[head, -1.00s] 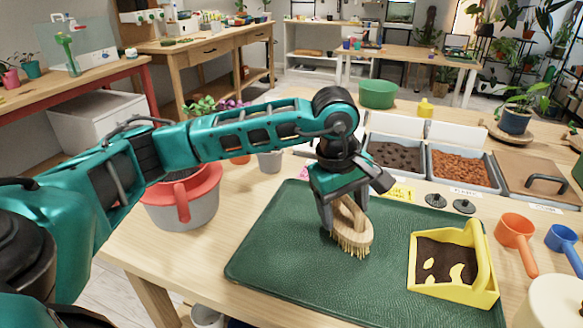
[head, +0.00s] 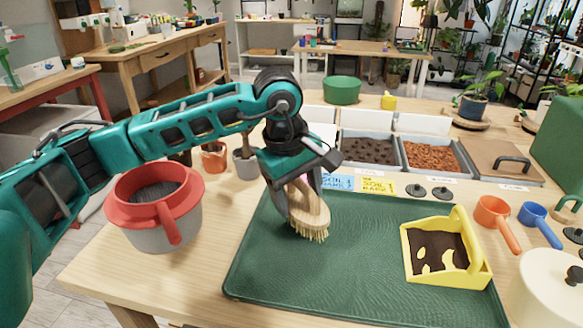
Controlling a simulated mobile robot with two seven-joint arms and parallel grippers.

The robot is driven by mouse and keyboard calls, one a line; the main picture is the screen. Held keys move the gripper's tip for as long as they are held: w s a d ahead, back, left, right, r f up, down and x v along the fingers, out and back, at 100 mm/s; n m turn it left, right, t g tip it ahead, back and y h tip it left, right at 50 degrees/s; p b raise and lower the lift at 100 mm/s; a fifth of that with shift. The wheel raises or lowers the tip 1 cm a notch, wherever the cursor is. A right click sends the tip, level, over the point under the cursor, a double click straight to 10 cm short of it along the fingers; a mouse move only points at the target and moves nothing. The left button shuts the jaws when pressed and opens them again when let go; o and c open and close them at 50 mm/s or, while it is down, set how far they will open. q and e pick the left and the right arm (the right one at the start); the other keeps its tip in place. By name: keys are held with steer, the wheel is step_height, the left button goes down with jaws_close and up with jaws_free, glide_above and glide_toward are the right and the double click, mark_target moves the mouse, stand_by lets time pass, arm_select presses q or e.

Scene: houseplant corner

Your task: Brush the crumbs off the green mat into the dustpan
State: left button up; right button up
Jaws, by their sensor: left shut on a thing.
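The green mat (head: 345,270) lies on the wooden table, and its visible surface looks clear of crumbs. The yellow dustpan (head: 482,285) sits on the mat's right part, with dark crumbs (head: 436,246) inside and patches of its yellow floor showing through. My left gripper (head: 296,203) is shut on a wooden brush (head: 314,210) over the mat's left part, left of the dustpan. The pale bristles point down; I cannot tell if they touch the mat. The gripper hides part of the brush handle. My right gripper is not in view.
A grey pot with a red rim (head: 200,215) stands left of the mat. Behind the mat are trays of dark soil (head: 368,150) and reddish pellets (head: 432,156). An orange scoop (head: 492,211) and a blue scoop (head: 534,214) lie to the right, near a cream round container (head: 550,295).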

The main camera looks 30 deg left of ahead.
arm_select(q)
steer(key=shift+r+p, duration=1.45)
steer(key=shift+r, duration=1.2)
